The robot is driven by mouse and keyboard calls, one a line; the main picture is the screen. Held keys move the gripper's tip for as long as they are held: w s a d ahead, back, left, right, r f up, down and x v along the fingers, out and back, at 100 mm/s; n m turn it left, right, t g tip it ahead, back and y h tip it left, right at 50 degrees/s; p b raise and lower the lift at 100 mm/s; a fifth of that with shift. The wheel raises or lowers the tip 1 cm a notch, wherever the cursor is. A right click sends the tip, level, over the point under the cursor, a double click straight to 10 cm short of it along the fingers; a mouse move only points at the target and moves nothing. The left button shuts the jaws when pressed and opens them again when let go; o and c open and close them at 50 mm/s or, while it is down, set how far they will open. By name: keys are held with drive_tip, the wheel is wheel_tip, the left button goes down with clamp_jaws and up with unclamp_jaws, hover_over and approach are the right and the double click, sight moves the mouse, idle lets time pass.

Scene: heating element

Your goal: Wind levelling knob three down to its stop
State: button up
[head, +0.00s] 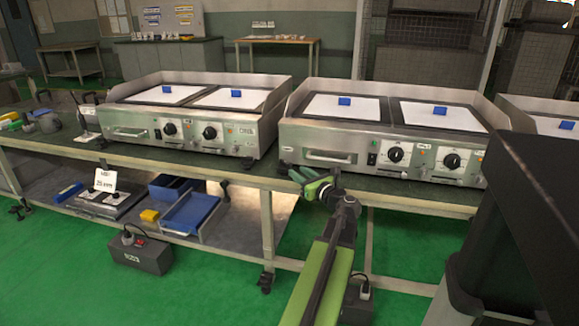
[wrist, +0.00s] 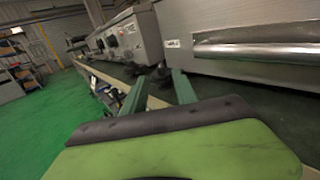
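The middle steel griddle (head: 385,135) stands on the green-topped bench. A dark levelling foot (head: 283,168) shows under its front left corner, just left of my gripper (head: 306,177). Another dark foot (head: 248,162) is under the right end of the left griddle (head: 190,115). In the wrist view my gripper (wrist: 160,82) has its two green fingers apart. A dark knob (wrist: 160,80) shows between or just beyond them; I cannot tell whether they touch it. I see no number marking knob three. The knob's height against its stop cannot be made out.
The bench's front edge (head: 150,158) runs close below my gripper. The steel griddle front with its handle (wrist: 255,48) fills the right of the wrist view. The lower shelf holds blue trays (head: 190,212). A grey box (head: 140,252) stands on the green floor, which is otherwise open at left.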

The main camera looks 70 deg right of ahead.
drive_tip(key=v, duration=0.7)
drive_tip(key=shift+s+a, duration=0.3)
